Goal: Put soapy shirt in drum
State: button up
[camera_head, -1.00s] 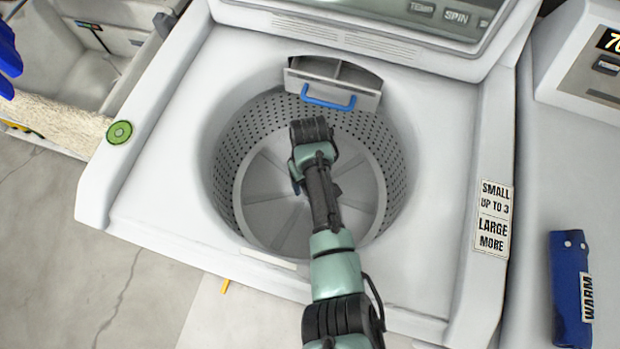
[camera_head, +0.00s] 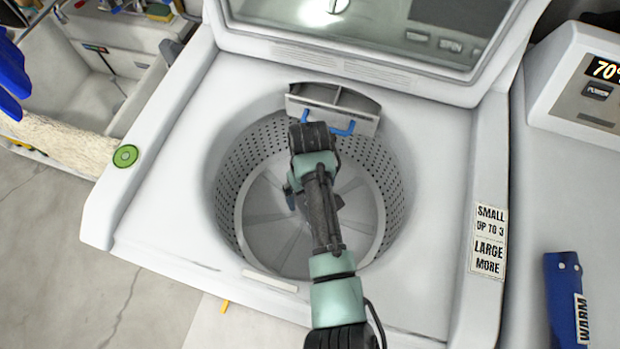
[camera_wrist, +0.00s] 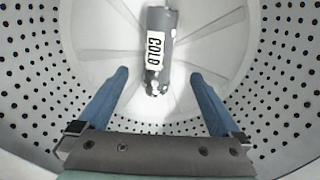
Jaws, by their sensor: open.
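A grey rolled garment (camera_wrist: 160,48) with a white COLD label and white suds-like spots at one end lies in the washer drum in the wrist view.
A detergent drawer (camera_head: 355,108) with a blue handle juts over the drum's back rim, close to my arm. A blue rolled cloth (camera_head: 562,310) labelled WARM lies at right. The raised lid (camera_head: 380,40) stands behind. A sink (camera_head: 100,80) is at upper left.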

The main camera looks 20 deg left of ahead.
notch_tip(320, 180, up, 7)
jog(key=shift+f, duration=0.1)
dwell(0.7)
